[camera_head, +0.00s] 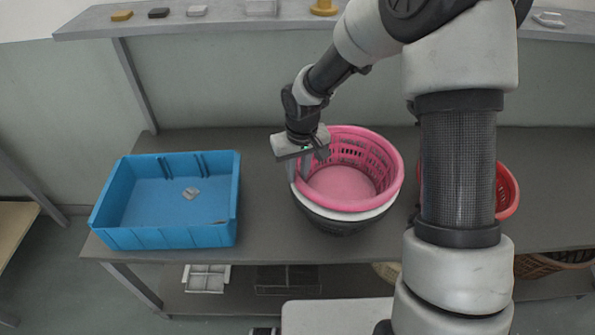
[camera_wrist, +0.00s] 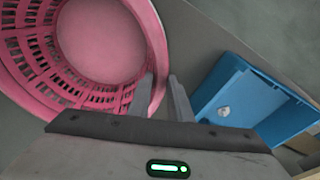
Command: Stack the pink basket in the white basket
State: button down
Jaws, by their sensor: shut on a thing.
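The pink basket (camera_head: 342,184) sits upright inside the white basket, as far as I can see, and covers most of it. The white basket (camera_head: 350,216) shows only as a pale band below the pink rim at the front. My gripper (camera_head: 299,170) is at the left side of the pink basket, shut on its rim. In the wrist view the fingers (camera_wrist: 163,98) straddle the rim of the pink basket (camera_wrist: 100,40). The wrist view does not show the white basket.
A dark basket (camera_head: 345,229) shows under the white one. A blue bin (camera_head: 165,236) with a small light piece inside stands on the left of the grey table (camera_head: 265,240). A red basket (camera_head: 507,190) is partly hidden behind my arm. A shelf with small items runs above.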

jog(key=c, duration=1.6)
grip_release()
jog(key=shift+f, duration=0.1)
